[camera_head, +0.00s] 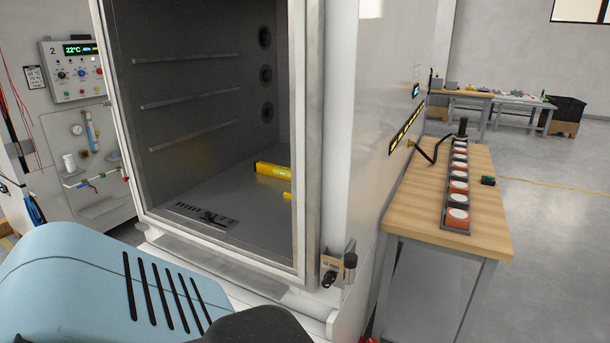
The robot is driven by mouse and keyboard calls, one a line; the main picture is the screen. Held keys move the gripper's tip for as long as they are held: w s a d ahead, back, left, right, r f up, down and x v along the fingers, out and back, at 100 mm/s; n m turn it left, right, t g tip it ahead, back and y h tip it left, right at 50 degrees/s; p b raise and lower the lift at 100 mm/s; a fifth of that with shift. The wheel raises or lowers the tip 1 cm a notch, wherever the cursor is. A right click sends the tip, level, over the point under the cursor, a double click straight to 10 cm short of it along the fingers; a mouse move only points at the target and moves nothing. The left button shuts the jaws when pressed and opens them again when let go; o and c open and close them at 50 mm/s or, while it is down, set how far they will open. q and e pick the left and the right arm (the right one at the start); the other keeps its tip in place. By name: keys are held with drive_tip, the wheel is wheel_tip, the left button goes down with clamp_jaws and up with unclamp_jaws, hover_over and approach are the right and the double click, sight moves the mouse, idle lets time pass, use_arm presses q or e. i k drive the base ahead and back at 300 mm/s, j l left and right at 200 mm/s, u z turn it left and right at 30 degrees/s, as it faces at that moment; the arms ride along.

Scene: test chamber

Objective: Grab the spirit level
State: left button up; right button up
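A yellow spirit level (273,170) lies on the floor of the open test chamber (215,183), toward its right side. Its right end is partly cut off from view by the chamber's right door frame. A small yellow piece (287,195) shows just in front of it at the frame; I cannot tell whether it belongs to the level. Neither gripper shows in the head view. A light blue and black part of my own body fills the lower left.
A dark slotted plate (205,213) lies on the chamber floor near the front. A wooden bench (413,211) with a row of round-topped blocks (458,186) stands right of the chamber. A control panel (75,71) is at left. Open floor lies far right.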

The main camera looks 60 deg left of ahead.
sight(272, 170)
drive_tip(key=k+j, duration=1.1)
